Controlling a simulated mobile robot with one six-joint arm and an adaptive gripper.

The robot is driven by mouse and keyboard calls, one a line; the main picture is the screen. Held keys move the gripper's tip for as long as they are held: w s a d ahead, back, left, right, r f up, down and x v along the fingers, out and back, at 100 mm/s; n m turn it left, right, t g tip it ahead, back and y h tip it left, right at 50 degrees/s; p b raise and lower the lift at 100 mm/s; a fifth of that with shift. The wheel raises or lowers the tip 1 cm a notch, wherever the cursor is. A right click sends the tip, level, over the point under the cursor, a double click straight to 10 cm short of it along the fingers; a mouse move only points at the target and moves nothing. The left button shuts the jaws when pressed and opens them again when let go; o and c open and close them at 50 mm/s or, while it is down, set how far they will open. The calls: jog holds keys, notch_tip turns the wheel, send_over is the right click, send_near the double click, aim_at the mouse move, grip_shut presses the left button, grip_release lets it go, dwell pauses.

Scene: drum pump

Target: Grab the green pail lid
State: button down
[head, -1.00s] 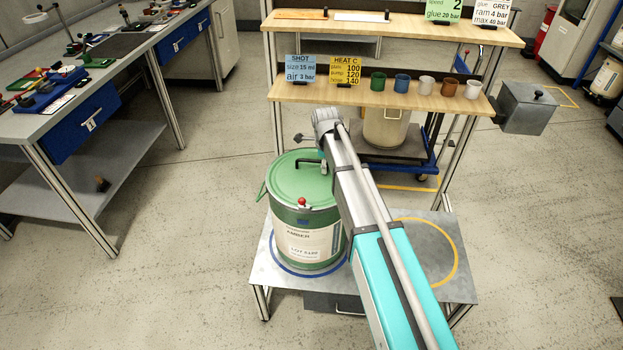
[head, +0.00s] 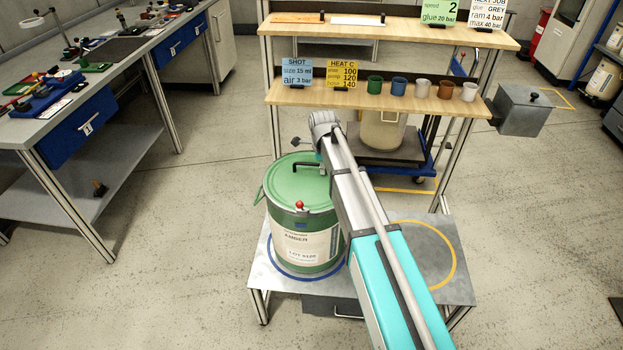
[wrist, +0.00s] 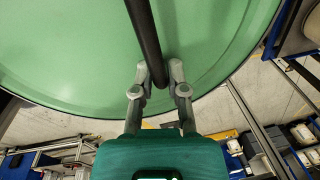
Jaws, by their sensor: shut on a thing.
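The green pail lid (head: 287,183) lies on top of the green pail (head: 292,262), which has a white label. In the wrist view the green lid (wrist: 75,50) fills the upper part, and the dark handle (wrist: 147,40) runs down between my fingers. My gripper (wrist: 162,76) is shut on the end of this handle. In the head view my arm hides most of the gripper and the lid's right edge. The lid looks seated on the pail, with no gap visible.
The pail stands inside a blue ring on a low metal table (head: 400,285); an empty yellow ring is on its right. Behind stands a wooden shelf (head: 330,93) with cards and several cups. A grey box (head: 522,110) is at right. A workbench (head: 80,110) is at left.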

jog(key=shift+r, duration=0.25)
notch_tip(320, 180, up, 2)
jog(key=p, duration=0.2)
jog(key=shift+p, duration=0.3)
jog(key=s+d+r+p, duration=0.6)
jog(key=s+r+p, duration=0.4)
jog(key=s, duration=0.2)
jog(key=shift+s+r, duration=0.25)
